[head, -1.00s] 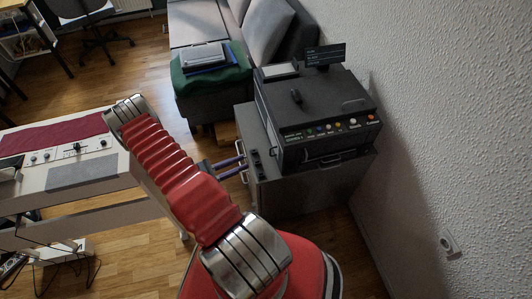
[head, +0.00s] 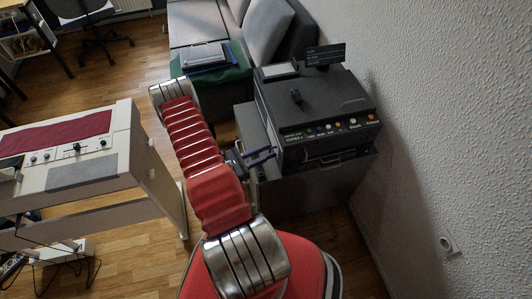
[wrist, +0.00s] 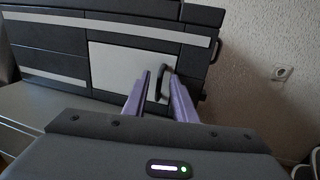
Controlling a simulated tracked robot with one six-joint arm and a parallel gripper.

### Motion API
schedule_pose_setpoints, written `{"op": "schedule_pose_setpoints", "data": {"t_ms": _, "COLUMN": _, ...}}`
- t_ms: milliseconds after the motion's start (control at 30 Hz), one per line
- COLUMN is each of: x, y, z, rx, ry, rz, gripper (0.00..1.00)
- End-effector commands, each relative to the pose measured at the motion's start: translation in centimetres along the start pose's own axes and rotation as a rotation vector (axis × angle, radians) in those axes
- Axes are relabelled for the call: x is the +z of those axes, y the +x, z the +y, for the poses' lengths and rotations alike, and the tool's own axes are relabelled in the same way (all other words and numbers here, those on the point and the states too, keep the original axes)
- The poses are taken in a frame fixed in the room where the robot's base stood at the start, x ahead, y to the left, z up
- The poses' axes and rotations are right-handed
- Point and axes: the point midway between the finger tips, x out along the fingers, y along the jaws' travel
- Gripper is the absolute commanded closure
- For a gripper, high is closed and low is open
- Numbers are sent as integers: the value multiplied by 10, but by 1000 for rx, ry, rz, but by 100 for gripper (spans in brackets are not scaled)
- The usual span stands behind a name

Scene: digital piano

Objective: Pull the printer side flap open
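The printer (head: 315,110) is a dark box on a grey cabinet by the wall. Its side flap (wrist: 113,65) shows in the wrist view as a pale grey panel, looking flush with the dark side. A dark upright bar handle (wrist: 162,82) sits near the flap's right edge. My gripper (wrist: 160,73) has two purple fingers, open, one on each side of the handle in the picture. I cannot tell whether the tips touch the flap. In the head view my gripper (head: 260,155) is at the printer's lower left side; the flap is hidden there.
The cabinet (head: 310,190) stands below the printer. The textured wall (head: 450,130) is close on the right, with a socket (wrist: 282,73). A beige digital piano (head: 85,170) stands left. A grey sofa (head: 200,30) is behind.

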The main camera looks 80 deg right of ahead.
Motion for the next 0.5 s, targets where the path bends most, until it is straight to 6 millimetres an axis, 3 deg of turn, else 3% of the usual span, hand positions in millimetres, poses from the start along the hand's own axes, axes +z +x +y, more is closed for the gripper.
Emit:
{"op": "schedule_pose_setpoints", "data": {"t_ms": 333, "x": 0, "y": 2, "z": 0, "rx": 1, "ry": 0, "rz": 0, "gripper": 76}}
{"op": "schedule_pose_setpoints", "data": {"t_ms": 500, "x": 0, "y": 2, "z": 0, "rx": 1, "ry": 0, "rz": 0, "gripper": 88}}
